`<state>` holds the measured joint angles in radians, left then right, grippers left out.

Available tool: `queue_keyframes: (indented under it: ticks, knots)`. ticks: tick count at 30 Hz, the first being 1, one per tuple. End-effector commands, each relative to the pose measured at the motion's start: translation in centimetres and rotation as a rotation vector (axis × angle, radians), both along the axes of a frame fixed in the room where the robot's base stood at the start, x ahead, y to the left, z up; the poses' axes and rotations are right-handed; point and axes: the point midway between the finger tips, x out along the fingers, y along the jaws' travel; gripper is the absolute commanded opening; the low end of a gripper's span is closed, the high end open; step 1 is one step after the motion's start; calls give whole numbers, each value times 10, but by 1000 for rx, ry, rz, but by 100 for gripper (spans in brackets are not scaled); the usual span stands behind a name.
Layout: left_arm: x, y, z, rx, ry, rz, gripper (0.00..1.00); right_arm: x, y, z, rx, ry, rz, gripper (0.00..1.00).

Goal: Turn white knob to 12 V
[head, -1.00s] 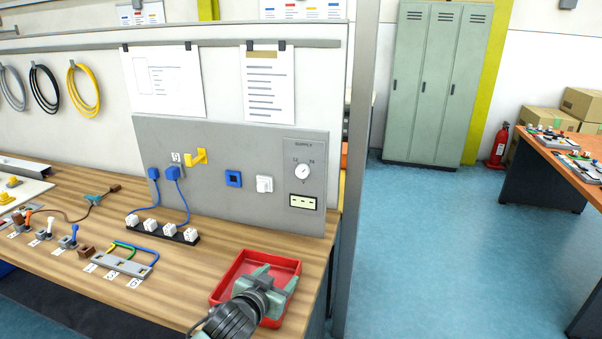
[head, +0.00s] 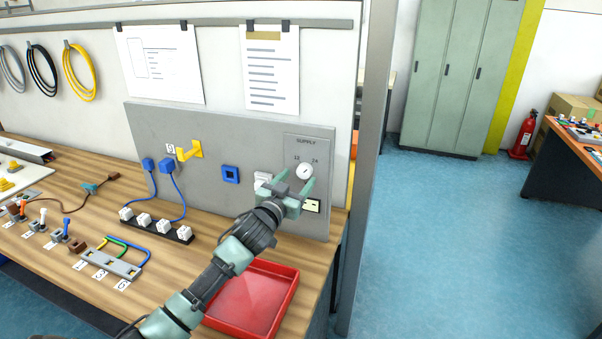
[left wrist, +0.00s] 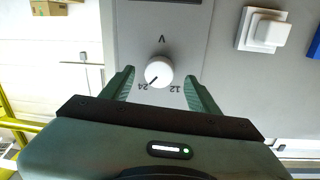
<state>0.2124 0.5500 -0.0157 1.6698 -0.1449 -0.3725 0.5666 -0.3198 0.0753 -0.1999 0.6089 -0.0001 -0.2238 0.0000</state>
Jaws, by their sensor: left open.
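The white knob (head: 304,171) is on the grey SUPPLY plate at the right of the upright panel, with 12 printed at its upper left and 24 at its upper right. In the left wrist view, which is upside down, the white knob (left wrist: 158,72) has a dark mark pointing towards the 24. My left gripper (head: 294,179) is open and empty, just in front of the panel, its fingertips close to the knob's lower left. In the left wrist view the fingers of my left gripper (left wrist: 158,84) lie either side of the knob. I cannot tell contact. My right gripper is out of view.
A white switch (head: 263,180) and a blue socket (head: 230,173) are left of the knob. A red tray (head: 283,310) stands below on the wooden bench. The yellow lever (head: 190,151) sticks out further left.

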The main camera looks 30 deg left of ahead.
Motion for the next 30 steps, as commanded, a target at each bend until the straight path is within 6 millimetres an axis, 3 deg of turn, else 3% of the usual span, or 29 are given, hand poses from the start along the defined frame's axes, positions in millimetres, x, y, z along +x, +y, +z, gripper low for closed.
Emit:
queue_keyframes:
  ticks: [4, 10, 16, 17, 23, 30]
  knots:
    - [17, 3, 1, -1, 0, 1, 60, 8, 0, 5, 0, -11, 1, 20]
    - [25, 4, 0, 0, 0, -1, 60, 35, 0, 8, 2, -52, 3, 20]
    - [25, 4, 0, 0, 0, -1, 60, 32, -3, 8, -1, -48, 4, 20]
    - [25, 4, 0, 0, 0, -1, 58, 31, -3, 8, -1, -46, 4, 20]
    - [25, 4, -1, 0, 0, -1, 2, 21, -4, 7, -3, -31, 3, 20]
    - [24, 4, -1, -16, -3, -1, 0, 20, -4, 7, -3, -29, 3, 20]
